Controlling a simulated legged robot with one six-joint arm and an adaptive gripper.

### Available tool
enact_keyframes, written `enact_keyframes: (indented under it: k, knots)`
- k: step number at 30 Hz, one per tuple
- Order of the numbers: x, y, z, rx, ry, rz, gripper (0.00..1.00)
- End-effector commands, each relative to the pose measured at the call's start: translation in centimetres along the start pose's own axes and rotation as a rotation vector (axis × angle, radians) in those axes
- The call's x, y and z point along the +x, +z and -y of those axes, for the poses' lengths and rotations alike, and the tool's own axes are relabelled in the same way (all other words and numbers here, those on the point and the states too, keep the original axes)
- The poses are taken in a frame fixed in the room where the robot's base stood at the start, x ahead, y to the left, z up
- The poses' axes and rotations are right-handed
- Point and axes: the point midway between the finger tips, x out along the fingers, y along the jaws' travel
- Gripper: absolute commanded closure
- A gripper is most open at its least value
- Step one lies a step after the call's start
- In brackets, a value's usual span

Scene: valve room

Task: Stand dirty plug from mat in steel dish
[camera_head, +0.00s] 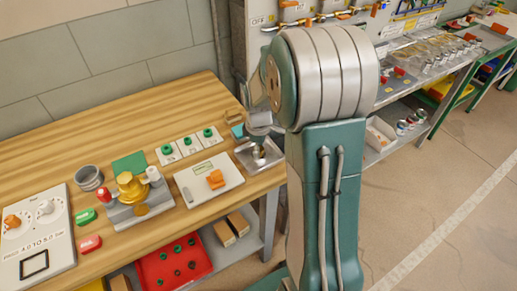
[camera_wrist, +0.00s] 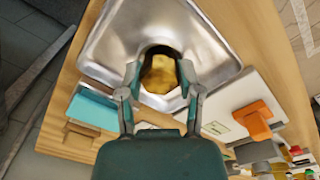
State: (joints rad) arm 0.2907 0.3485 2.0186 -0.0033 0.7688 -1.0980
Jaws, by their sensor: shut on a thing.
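The steel dish (camera_head: 245,152) is at the right end of the wooden bench, partly hidden by my arm. It fills much of the wrist view (camera_wrist: 215,35). My gripper (camera_wrist: 158,78) is shut on a brass-coloured plug (camera_wrist: 160,74) with brownish patches, one finger on each side. The plug is over or inside the dish; I cannot tell whether it touches the dish floor. A green mat (camera_head: 130,164) lies further left on the bench, behind a brass valve.
A teal block (camera_wrist: 97,107) stands beside the dish. A white panel with an orange knob (camera_head: 215,180) and white cards with green-topped pieces (camera_head: 187,147) are close by. The brass valve (camera_head: 131,187) stands further left. The back left of the bench is clear.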

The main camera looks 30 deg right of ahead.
Motion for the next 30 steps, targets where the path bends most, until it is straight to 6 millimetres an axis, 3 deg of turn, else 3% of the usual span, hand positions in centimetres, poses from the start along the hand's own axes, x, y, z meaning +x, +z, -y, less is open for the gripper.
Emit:
enact_keyframes:
  k: [10,11,12,13,30]
  knots:
    - [0.24,0.03,0.05,0.000,-0.002,0.001,1.00]
    - [0.25,0.03,0.06,0.000,-0.003,0.001,0.40]
    - [0.26,0.03,0.06,0.000,-0.003,0.001,0.22]
    - [0.26,0.04,0.07,0.000,-0.003,0.002,0.14]
    - [-0.65,-0.01,-0.04,0.000,0.001,0.000,0.14]
